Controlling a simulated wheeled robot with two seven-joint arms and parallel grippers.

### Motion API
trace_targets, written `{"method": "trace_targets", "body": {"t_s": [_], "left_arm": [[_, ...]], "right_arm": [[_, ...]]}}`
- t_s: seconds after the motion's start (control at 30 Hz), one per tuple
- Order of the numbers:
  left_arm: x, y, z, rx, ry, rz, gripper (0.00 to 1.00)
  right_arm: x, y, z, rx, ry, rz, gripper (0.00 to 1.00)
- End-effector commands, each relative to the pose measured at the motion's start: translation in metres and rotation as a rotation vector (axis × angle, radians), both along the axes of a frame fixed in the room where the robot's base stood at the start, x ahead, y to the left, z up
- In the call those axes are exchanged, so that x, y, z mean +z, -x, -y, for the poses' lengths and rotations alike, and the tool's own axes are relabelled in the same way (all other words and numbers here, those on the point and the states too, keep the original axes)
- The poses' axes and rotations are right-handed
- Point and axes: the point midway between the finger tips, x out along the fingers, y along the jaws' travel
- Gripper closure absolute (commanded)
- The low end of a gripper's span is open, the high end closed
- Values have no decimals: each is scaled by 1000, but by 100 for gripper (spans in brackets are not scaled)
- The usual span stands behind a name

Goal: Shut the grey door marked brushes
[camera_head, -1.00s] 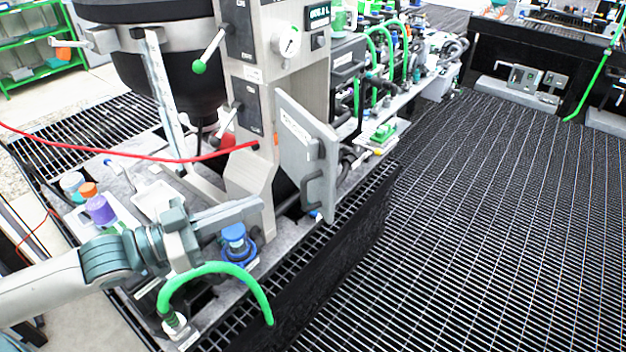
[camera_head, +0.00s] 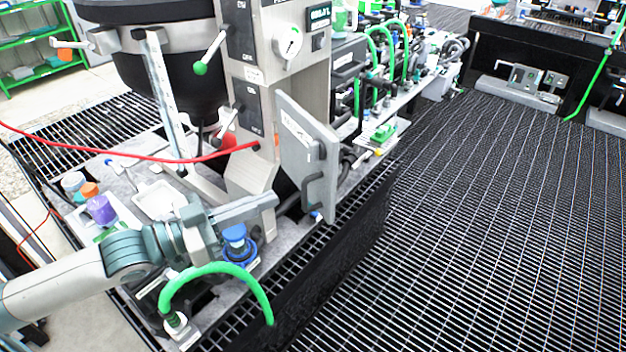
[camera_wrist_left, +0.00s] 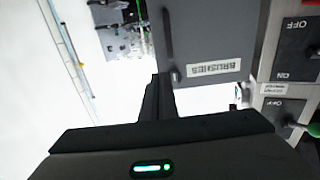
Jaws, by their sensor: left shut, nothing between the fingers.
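The grey door (camera_head: 309,160) stands open on the front of the metal column, swung outward, with a dark handle on its face. In the left wrist view the same door (camera_wrist_left: 205,40) shows its label reading BRUSHES, upside down, at its edge near the fingers. My left gripper (camera_head: 272,202) is shut and empty, low and to the left of the door. In the left wrist view the fingertips (camera_wrist_left: 161,80) point at the door's label edge; I cannot tell whether they touch it. My right gripper is not in view.
The metal column (camera_head: 250,180) carries a gauge, switches and levers. A red hose (camera_head: 130,155) runs across to it. A blue-capped fitting (camera_head: 236,240) and a green hose (camera_head: 220,268) sit close below my left gripper. The grated floor at the right is clear.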

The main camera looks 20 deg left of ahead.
Motion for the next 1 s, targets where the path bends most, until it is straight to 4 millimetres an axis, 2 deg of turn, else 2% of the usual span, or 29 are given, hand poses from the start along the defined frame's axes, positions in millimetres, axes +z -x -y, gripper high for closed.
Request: {"method": "trace_targets", "body": {"t_s": [0.2, 0.6, 1.0], "left_arm": [[3, -14, 12, 0, 2, 4, 100], [4, -45, 39, 1, 3, 3, 100], [2, -78, 68, 0, 1, 0, 100]], "right_arm": [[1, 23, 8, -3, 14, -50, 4], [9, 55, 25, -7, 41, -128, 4], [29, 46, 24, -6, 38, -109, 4]]}}
